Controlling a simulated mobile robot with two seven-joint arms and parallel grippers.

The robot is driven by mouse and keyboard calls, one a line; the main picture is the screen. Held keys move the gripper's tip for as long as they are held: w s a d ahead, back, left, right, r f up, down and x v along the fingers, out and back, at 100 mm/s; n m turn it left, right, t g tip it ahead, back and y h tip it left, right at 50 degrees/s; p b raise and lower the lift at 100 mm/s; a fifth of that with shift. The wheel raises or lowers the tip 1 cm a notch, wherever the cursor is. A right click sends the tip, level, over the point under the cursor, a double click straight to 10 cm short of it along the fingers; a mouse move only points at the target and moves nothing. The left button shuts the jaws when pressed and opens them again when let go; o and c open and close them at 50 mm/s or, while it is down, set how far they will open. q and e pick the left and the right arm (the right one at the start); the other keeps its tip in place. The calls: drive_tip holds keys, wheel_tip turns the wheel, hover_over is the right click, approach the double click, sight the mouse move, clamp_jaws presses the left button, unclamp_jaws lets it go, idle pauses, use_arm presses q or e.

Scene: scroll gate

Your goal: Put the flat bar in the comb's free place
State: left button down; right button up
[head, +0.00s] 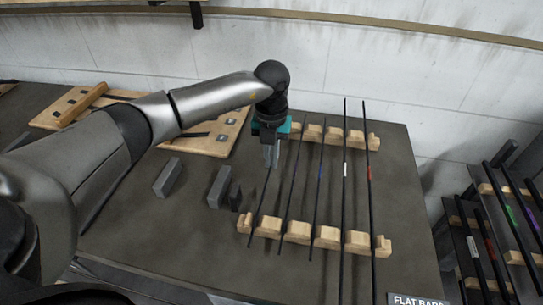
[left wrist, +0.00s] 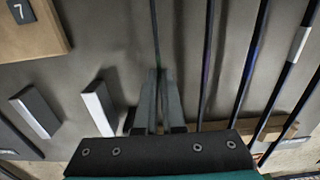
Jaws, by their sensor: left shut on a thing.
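My left gripper (head: 271,160) points down and is shut on a thin dark flat bar (head: 261,205), left of the other bars. In the left wrist view the bar (left wrist: 154,35) runs away from between the fingers (left wrist: 158,100). The comb is two notched pale wooden rails, a back rail (head: 345,137) and a front rail (head: 328,237). The held bar's near end crosses the front rail's left end; whether it sits in a notch I cannot tell. The gripper hides the bar's far end. Several other bars (head: 318,185) lie across both rails to the right. My right gripper is not in view.
Two grey blocks (head: 168,177) (head: 219,187) stand on the dark table left of the bars. A wooden board (head: 210,137) lies behind them. A rack with more bars (head: 505,225) stands at the right, past the table edge. A sign (head: 418,300) reads FLAT BARS.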

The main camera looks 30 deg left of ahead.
use_arm(q)
drive_tip(key=shift+f, duration=0.25)
idle(0.3)
drive_tip(key=c, duration=0.9)
unclamp_jaws()
drive_tip(key=shift+c, duration=0.2)
wheel_tip(320, 180, up, 15)
drive_tip(key=p, duration=0.1)
